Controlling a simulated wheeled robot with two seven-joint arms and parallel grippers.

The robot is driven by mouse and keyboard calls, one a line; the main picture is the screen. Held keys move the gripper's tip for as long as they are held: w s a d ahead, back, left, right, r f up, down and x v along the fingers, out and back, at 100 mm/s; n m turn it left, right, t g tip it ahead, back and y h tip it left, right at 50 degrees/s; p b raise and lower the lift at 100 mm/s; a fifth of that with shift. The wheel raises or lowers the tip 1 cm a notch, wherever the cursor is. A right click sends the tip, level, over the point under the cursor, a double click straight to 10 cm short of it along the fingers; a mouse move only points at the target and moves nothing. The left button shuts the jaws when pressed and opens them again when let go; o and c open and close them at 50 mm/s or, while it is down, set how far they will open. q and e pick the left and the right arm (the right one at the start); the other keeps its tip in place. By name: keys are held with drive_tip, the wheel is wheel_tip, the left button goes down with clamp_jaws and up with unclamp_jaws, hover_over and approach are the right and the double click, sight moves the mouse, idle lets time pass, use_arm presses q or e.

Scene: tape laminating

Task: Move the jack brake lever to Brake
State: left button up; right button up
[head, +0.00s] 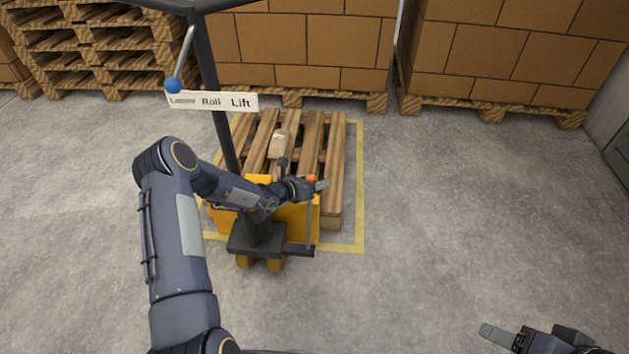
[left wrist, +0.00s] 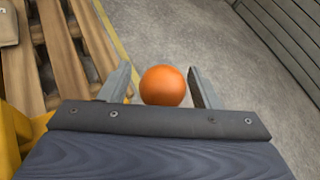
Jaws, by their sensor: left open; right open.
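The jack (head: 258,232) is a yellow pallet jack with a dark base and post, at the middle left of the head view. A lever with an orange ball knob (head: 311,178) stands at its right side; its thin rod (head: 309,222) runs down to the base. In the left wrist view, the orange knob (left wrist: 163,86) sits between the open fingers of my left gripper (left wrist: 163,76), with gaps on both sides. My left gripper (head: 314,186) partly hides the knob in the head view. My right gripper (head: 505,338) is open at the bottom right, partly cut off. No Brake marking is readable.
A blue-knobbed lever (head: 173,84) stands beside a label plate (head: 213,101) reading Roll and Lift. A wooden pallet (head: 334,165) carries a small box (head: 279,143). Stacked cartons (head: 300,40) and pallets (head: 95,50) line the back. The floor to the right is clear.

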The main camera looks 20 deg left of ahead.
use_arm(q)
drive_tip(key=p+v, duration=0.1)
drive_tip(key=v, duration=0.6)
drive_tip(key=shift+p, duration=0.4)
drive_tip(key=s+d+r+m+g+h, duration=0.2)
drive_tip(key=s+d+r+m, duration=0.15)
drive_tip(key=r+m, duration=0.35)
drive_tip(key=s+d+r+m+g+h, duration=0.1)
drive_tip(key=s+d+r+m, duration=0.3)
drive_tip(key=r, duration=0.5)
drive_tip(key=s+d+r+m+g+h, duration=0.2)
drive_tip(key=s+d+r+m, duration=0.1)
drive_tip(key=s+r+m, duration=0.4)
drive_tip(key=s+a+r+m+g+y, duration=0.1)
drive_tip(key=s+a+m+y, duration=0.15)
drive_tip(key=s+m, duration=0.65)
drive_tip(key=s+a+r+m+g+y, duration=0.1)
drive_tip(key=s+m+y, duration=0.35)
drive_tip(key=s, duration=0.85)
wheel_tip(320, 180, up, 26)
drive_tip(key=m+p, duration=0.1)
drive_tip(key=p, duration=2.5)
